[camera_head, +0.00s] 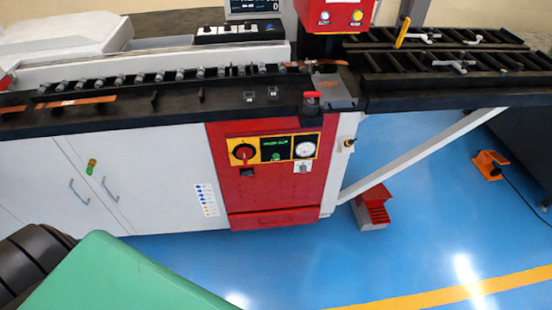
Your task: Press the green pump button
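The green pump button (276,156) is small and sits on the black middle section of the yellow-framed control panel (257,151), below a line of green lettering. The panel is on the red front (280,185) of the bender's cabinet. A red rotary switch (243,152) is to the left of the button, and a round white gauge (304,149) is to its right. Nothing covers the button. Neither of my grippers shows in the head view, so nothing of mine is seen touching the panel.
White cabinet doors (120,180) with handles stand left of the red front. A red lever knob (312,95) sticks out above the panel. A red foot pedal (374,205) and an orange pedal (490,164) with a cable are on the blue floor (430,210), which is otherwise open.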

